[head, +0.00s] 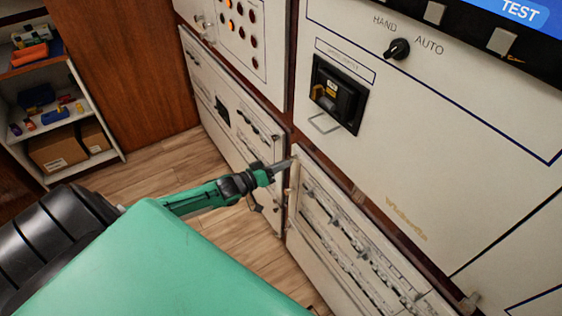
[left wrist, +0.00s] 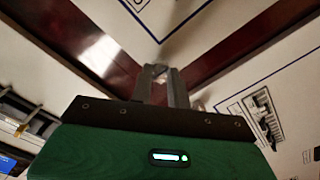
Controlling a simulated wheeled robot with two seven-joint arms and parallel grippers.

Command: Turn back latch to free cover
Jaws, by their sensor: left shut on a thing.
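The cover (head: 301,237) is a cream panel with slots over rows of breakers, low on the cabinet front in the head view. A small latch sits at its upper left corner, mostly hidden by my fingers. A bit of it shows between the fingertips in the left wrist view (left wrist: 155,70). My left gripper (head: 288,164) is shut on this latch, its fingers reaching in from the left. Another small latch (head: 469,301) shows at the cover's right side. How far the held latch is turned cannot be told. My right gripper is not in view.
Another slotted panel (head: 225,110) stands to the left. Shelves with boxes (head: 57,145) stand at far left. The wooden floor (head: 150,170) between is clear.

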